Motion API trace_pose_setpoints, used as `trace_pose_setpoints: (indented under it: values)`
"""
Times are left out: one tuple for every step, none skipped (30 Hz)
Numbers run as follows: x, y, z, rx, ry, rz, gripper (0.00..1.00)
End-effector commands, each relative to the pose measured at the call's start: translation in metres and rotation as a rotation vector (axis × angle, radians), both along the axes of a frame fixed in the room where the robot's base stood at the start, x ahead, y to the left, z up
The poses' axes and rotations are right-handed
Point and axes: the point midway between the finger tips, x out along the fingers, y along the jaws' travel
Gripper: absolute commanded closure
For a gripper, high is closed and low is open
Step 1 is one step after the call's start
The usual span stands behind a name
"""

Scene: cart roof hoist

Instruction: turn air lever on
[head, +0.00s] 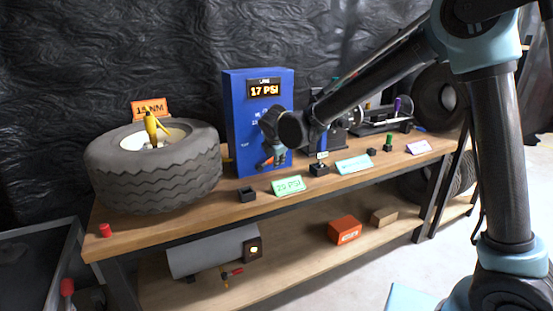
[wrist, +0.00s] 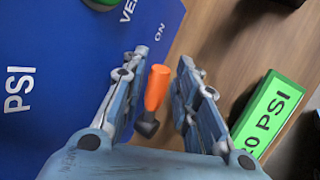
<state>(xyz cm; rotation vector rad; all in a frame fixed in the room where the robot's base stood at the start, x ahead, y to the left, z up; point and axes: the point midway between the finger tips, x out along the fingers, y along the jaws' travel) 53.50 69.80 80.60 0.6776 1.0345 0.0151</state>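An orange lever (wrist: 157,88) with a black base shows between my gripper's fingers in the wrist view. It sits by the blue cabinet (wrist: 60,90), near a white "ON" label (wrist: 159,33). My gripper (wrist: 163,60) is open, with one finger on each side of the lever and a visible gap to both. In the head view my gripper (head: 272,157) is in front of the lower right of the blue cabinet (head: 240,120), and part of the orange lever (head: 264,164) shows beside it. The cabinet display (head: 264,88) reads 17 PSI.
A green 20 PSI sign (head: 288,186) and a small black block (head: 247,194) stand on the wooden bench. A large tire (head: 150,180) lies at left. A grey tank (head: 210,252) with a red-handled part (head: 232,272) and an orange box (head: 344,229) are on the lower shelf.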

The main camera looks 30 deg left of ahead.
Motion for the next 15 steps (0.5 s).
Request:
trace_pose_setpoints:
  values:
    - [-0.001, 0.0, 0.0, 0.0, 0.001, 0.001, 0.72]
    - [-0.001, 0.0, 0.0, 0.0, 0.0, 0.001, 0.72]
    - [-0.001, 0.0, 0.001, 0.0, 0.0, 0.001, 0.72]
    - [-0.002, 0.0, 0.002, 0.001, 0.0, 0.002, 0.72]
    - [-0.003, -0.001, 0.003, 0.001, 0.0, 0.002, 0.72]
    - [-0.004, -0.002, 0.005, 0.001, 0.0, 0.002, 0.72]
    - [-0.006, -0.002, 0.008, 0.001, 0.0, 0.002, 0.72]
    - [-0.007, -0.003, 0.01, 0.0, 0.0, 0.002, 0.72]
    - [-0.01, -0.005, 0.014, 0.0, 0.0, 0.002, 0.72]
    - [-0.012, -0.007, 0.017, 0.0, 0.0, 0.003, 0.72]
    - [-0.015, -0.008, 0.021, 0.0, 0.0, 0.003, 0.72]
    - [-0.018, -0.01, 0.026, 0.0, 0.0, 0.003, 0.72]
    - [-0.021, -0.012, 0.031, 0.0, 0.0, 0.003, 0.72]
    - [-0.024, -0.014, 0.035, 0.0, 0.0, 0.003, 0.72]
    - [-0.027, -0.016, 0.04, 0.0, 0.001, 0.002, 0.72]
